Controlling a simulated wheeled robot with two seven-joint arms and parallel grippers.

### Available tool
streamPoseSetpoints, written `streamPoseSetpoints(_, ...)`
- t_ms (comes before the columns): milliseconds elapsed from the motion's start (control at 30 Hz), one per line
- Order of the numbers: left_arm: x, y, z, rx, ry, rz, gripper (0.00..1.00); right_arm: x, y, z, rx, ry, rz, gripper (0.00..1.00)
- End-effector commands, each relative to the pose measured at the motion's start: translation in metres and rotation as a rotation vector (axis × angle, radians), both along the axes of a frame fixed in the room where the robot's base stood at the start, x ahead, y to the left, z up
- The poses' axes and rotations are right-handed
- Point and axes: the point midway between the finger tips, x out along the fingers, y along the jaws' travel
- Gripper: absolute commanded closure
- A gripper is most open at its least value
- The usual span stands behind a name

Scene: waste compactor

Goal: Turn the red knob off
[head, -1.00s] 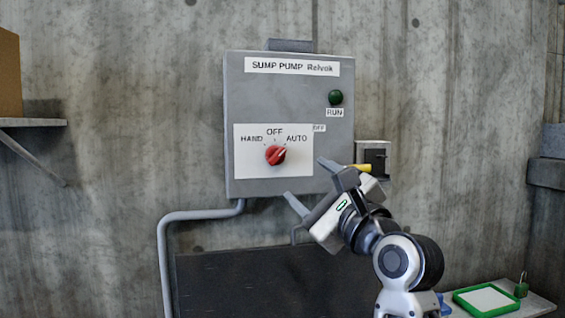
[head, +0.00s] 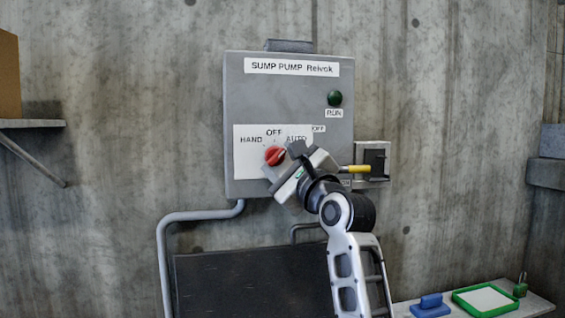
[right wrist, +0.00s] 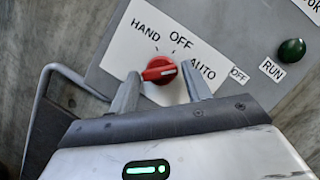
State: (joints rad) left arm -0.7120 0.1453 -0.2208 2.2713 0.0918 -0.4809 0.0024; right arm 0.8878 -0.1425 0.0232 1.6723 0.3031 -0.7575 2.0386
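The red knob (head: 273,156) sits on the white HAND/OFF/AUTO plate (head: 243,168) of the grey SUMP PUMP box (head: 290,100). In the right wrist view the red knob (right wrist: 159,70) has a pale pointer mark on its AUTO side. My right gripper (head: 279,163) is at the knob in the head view and partly hides the plate. In the right wrist view the fingers of my right gripper (right wrist: 160,84) are spread, one on each side of the knob. A gap shows beside the right finger; I cannot tell if the left finger touches. My left gripper is not in view.
A green RUN lamp (head: 335,98) is at the box's upper right. A switch with a yellow handle (head: 357,169) is right of the box, close to my right arm.

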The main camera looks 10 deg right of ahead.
Motion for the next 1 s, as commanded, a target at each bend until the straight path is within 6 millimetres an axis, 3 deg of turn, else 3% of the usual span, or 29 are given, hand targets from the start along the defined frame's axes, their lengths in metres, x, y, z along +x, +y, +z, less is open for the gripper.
streamPoseSetpoints(33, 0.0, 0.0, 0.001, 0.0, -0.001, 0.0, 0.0, 0.0, 0.0, 0.0, 0.0, 0.0, 0.0, 0.66)
streamPoseSetpoints(100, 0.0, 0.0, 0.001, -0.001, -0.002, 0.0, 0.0, 0.0, 0.0, 0.0, 0.0, 0.0, 0.0, 0.83)
streamPoseSetpoints(567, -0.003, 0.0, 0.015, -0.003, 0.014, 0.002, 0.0, 0.0, -0.002, 0.004, -0.091, 0.003, -0.002, 0.83)
streamPoseSetpoints(1000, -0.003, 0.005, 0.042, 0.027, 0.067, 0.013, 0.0, 0.0, -0.003, 0.009, -0.443, 0.007, 0.0, 0.83)
